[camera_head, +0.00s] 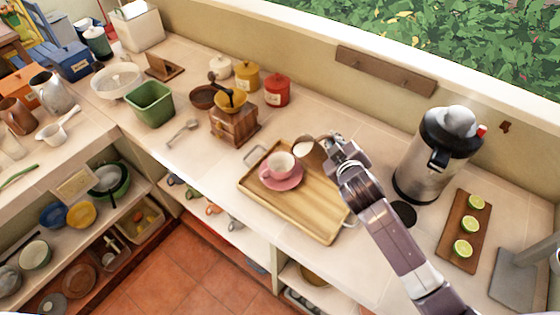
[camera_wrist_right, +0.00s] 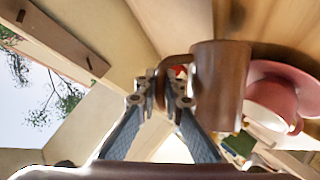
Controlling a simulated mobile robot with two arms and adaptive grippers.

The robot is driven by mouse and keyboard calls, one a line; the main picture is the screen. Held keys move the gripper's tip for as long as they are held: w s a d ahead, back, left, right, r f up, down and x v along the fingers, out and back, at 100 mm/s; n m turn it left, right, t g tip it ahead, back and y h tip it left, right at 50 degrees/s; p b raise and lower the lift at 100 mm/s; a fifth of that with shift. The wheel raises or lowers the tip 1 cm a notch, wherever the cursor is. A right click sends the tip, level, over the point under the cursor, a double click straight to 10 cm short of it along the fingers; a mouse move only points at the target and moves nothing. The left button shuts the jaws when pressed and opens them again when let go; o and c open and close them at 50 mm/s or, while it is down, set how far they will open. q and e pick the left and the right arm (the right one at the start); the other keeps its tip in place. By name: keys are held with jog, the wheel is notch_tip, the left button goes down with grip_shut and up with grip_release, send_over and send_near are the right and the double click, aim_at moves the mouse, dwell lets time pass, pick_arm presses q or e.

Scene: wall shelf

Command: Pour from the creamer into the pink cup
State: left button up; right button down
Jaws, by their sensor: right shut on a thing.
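The brown creamer (camera_head: 316,154) is held by its handle in my right gripper (camera_head: 335,150), just right of the pink cup. White liquid shows at its mouth on the cup side; I cannot tell whether any flows out. In the wrist view the creamer (camera_wrist_right: 218,85) stands beside the shut fingers (camera_wrist_right: 161,92). The pink cup (camera_head: 279,167) stands upright on a pink saucer (camera_head: 284,184), on the wooden tray (camera_head: 315,210). The cup (camera_wrist_right: 270,108) and saucer (camera_wrist_right: 288,72) also show in the wrist view. My left gripper is not in view.
A steel juicer (camera_head: 425,165) stands right of my arm, with a board of lime halves (camera_head: 462,248) beyond. A coffee grinder (camera_head: 234,124) and red canister (camera_head: 277,91) stand behind the tray. The tray's front part is bare.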

jog(key=shift+s+d+r, duration=0.1)
jog(key=shift+d+r, duration=0.1)
jog(key=shift+d, duration=0.1)
jog(key=shift+a+r, duration=0.1)
jog(key=shift+a, duration=0.35)
jog(key=shift+d+r, duration=0.15)
jog(key=shift+d, duration=0.15)
